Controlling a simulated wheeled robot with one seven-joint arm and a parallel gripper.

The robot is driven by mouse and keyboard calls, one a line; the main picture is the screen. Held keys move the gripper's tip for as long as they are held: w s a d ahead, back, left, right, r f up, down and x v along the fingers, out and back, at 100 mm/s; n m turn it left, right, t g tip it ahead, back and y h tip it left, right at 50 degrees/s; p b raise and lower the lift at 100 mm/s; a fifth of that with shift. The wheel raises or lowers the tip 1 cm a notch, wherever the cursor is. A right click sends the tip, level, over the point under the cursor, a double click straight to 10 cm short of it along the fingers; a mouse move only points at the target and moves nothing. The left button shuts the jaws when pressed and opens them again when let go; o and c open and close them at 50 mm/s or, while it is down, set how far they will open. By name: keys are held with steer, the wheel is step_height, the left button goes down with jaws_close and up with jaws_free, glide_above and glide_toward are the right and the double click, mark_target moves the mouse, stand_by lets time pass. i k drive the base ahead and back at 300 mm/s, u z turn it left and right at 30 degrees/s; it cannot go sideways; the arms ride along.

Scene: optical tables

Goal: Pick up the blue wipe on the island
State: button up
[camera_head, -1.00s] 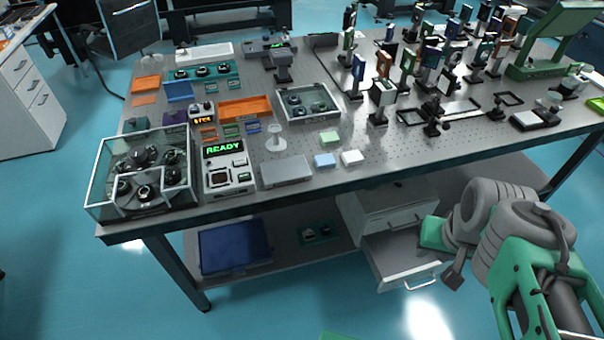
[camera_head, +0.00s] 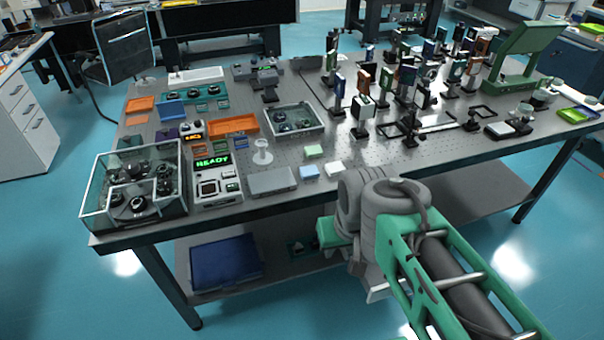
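The blue wipe (camera_head: 309,171) is a small light-blue square lying flat near the front edge of the island table (camera_head: 260,205). A white square (camera_head: 335,168) lies just to its right and a pale green one (camera_head: 314,151) just behind it. My arm, grey and green, comes in from the lower right and its upper joint stands in front of the table's front edge, to the right of the wipe. My gripper is not seen in this view. Nothing touches the wipe.
A grey flat box (camera_head: 272,181) lies left of the wipe, beside a device reading READY (camera_head: 218,182). A glass-walled case (camera_head: 135,184) stands at the front left corner. Optics on posts (camera_head: 410,85) crowd the right half. A blue bin (camera_head: 226,262) is on the lower shelf.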

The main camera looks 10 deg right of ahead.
mark_target(311, 171)
steer(key=z, duration=0.1)
steer(key=k, duration=1)
steer(key=u, duration=1.25)
steer(key=i, duration=1.65)
steer(key=z, duration=0.95)
